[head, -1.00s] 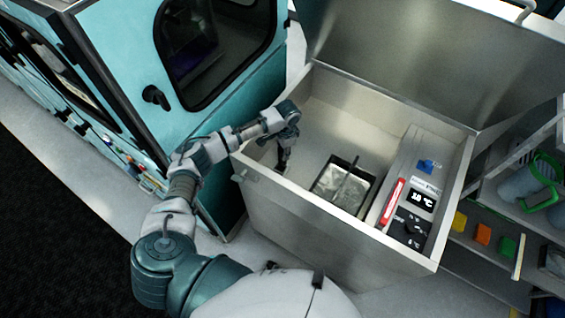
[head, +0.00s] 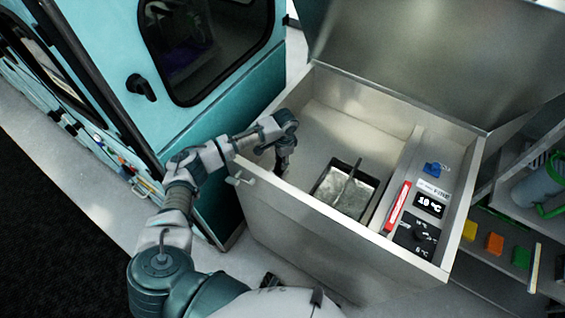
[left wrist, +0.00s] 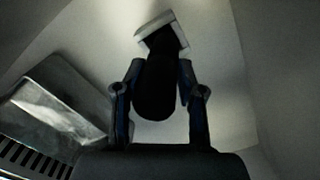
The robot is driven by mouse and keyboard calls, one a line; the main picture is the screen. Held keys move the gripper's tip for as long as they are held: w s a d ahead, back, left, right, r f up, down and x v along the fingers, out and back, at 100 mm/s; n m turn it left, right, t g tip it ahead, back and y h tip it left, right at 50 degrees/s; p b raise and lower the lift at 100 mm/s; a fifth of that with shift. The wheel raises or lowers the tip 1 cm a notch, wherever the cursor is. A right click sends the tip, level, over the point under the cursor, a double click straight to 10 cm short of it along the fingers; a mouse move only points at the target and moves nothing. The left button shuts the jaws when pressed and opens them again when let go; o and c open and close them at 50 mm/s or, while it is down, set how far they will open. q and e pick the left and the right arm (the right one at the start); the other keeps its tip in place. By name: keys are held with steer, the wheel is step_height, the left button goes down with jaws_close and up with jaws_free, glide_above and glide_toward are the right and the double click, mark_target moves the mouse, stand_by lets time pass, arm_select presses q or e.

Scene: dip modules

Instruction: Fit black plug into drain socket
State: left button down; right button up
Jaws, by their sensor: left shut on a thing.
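My left gripper (head: 282,166) reaches down into the left inner corner of the open metal tank (head: 335,125). In the left wrist view my left gripper (left wrist: 158,85) is shut on the black plug (left wrist: 155,95), with a finger on each side of it. A pale, square-edged socket (left wrist: 150,24) shows at the plug's far end. I cannot tell how deep the plug sits in it. In the head view the plug and socket are too dark and small to make out. My right gripper is not in view.
A metal tray (head: 350,188) stands on the tank floor, right of the gripper. A control panel (head: 418,215) with a red handle (head: 398,206) lines the tank's right side. The raised lid (head: 420,60) stands behind. A teal cabinet (head: 190,125) is close on the left.

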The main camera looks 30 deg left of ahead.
arm_select(q)
steer(key=shift+s+a+f, duration=0.1)
steer(key=shift+s+f, duration=0.25)
steer(key=shift+f, duration=0.25)
steer(key=c, duration=0.8)
jaws_free()
steer(key=shift+a+f, duration=0.1)
steer(key=shift+a, duration=0.15)
steer(key=shift+w+a+f, duration=0.15)
steer(key=shift+w+a, duration=0.25)
steer(key=shift+d+r, duration=0.4)
steer(key=shift+d, duration=0.05)
steer(key=r, duration=0.3)
steer(key=r+p, duration=0.1)
steer(key=r, duration=0.7)
steer(key=shift+w+r, duration=0.15)
steer(key=shift+w, duration=0.15)
steer(key=shift+r, duration=0.2)
steer(key=shift+d+r, duration=0.15)
steer(key=shift+d, duration=0.15)
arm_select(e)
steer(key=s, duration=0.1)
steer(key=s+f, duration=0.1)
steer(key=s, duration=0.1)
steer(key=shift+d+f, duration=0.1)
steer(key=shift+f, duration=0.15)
arm_select(q)
steer(key=shift+a, duration=0.25)
